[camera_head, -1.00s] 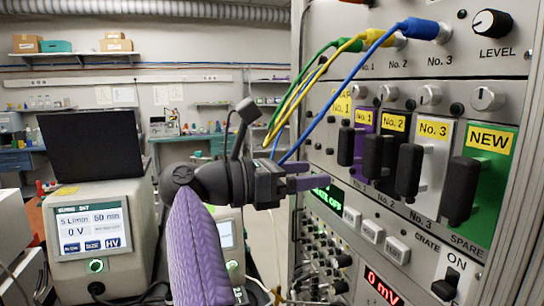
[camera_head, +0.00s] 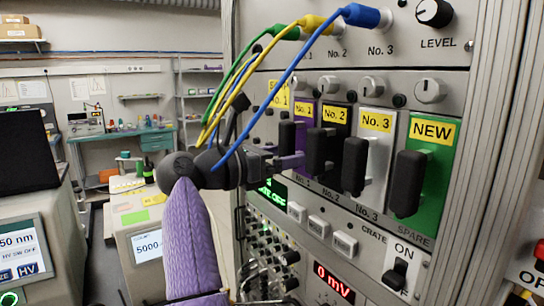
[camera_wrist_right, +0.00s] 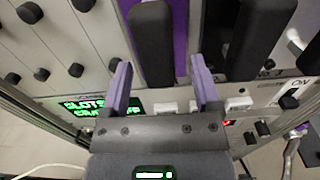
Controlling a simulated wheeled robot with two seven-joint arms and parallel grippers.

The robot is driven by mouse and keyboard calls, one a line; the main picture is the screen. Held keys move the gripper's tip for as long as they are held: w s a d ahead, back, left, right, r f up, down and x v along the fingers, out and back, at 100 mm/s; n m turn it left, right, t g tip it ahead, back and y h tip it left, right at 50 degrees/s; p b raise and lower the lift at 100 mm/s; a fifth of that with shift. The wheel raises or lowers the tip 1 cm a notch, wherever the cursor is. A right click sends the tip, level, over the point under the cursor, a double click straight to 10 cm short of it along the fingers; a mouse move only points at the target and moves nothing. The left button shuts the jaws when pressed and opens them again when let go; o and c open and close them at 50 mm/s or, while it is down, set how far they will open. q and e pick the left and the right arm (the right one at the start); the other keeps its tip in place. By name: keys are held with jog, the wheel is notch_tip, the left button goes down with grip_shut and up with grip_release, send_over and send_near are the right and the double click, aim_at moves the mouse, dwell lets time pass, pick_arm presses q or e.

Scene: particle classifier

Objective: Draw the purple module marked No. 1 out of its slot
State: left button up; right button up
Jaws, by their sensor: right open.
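The purple module No. 1 (camera_head: 300,138) sits in its slot in the rack, with a yellow label at its top and a black upright handle (camera_head: 287,135) in front. My right gripper (camera_head: 291,161) is at the lower part of this handle, with purple fingers. In the right wrist view, the open fingers (camera_wrist_right: 160,64) are apart, one on each side of the lower end of the black handle (camera_wrist_right: 153,45). The purple panel (camera_wrist_right: 181,28) shows behind it. I cannot tell whether the fingers touch the handle. My left gripper is not in view.
Black-handled modules No. 2 (camera_head: 336,140), No. 3 (camera_head: 376,150) and the green NEW module (camera_head: 430,165) stand close on the right. Green, yellow and blue cables (camera_head: 270,105) hang in front of the rack, near my right gripper. Below are white buttons (camera_head: 318,227).

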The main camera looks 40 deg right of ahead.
grip_shut()
jog(key=c, duration=0.7)
grip_release()
grip_shut()
dwell(0.4)
jog(key=shift+a, duration=0.1)
jog(key=w+a, duration=0.1)
jog(key=a, duration=1.4)
jog(key=shift+w+b, duration=0.4)
dwell(1.5)
